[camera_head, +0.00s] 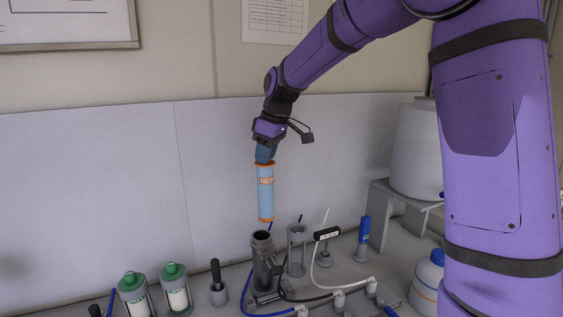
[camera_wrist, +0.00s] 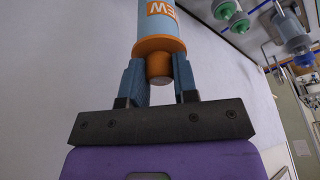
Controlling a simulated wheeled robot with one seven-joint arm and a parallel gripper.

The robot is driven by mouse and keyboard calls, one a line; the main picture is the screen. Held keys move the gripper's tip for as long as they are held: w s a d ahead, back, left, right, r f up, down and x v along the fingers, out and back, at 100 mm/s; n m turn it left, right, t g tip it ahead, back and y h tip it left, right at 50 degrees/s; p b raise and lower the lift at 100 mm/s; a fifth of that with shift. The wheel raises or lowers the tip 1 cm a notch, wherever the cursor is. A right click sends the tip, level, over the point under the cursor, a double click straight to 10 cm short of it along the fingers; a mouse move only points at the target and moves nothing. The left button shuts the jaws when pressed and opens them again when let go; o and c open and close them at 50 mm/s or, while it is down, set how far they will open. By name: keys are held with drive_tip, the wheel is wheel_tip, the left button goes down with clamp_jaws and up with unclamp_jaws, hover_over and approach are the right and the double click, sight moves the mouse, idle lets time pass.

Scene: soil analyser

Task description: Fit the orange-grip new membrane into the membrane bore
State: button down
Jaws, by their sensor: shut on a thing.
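The new membrane (camera_head: 265,195) is a light blue cylinder with orange bands and a "NEW" label. It hangs upright from my gripper (camera_head: 265,158), which is shut on its top end. In the wrist view the membrane's orange grip (camera_wrist: 159,48) sits between the two blue fingers of my gripper (camera_wrist: 160,75). The membrane bore (camera_head: 262,238) appears to be the open top of the dark grey upright housing (camera_head: 263,268) on the bench. The membrane's lower end is above the housing's mouth and apart from it. The inside of the bore is hidden.
A grey holder (camera_head: 297,250) stands just right of the housing, with a black-handled piece (camera_head: 326,234) beyond it. Two green-capped bottles (camera_head: 174,290) stand at the left. Blue, black and white tubes run around the housing. A white tank (camera_head: 414,150) on a stand is at the right.

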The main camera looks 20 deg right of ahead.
sight(262, 203)
drive_tip(key=shift+s+a+r, duration=0.15)
drive_tip(key=shift+s+a, duration=0.05)
drive_tip(key=shift+a, duration=0.25)
drive_tip(key=shift+s+a+r, duration=0.15)
drive_tip(key=shift+a, duration=0.25)
drive_tip(key=shift+f, duration=0.15)
drive_tip(key=shift+f, duration=2)
drive_tip(key=shift+f, duration=5.2)
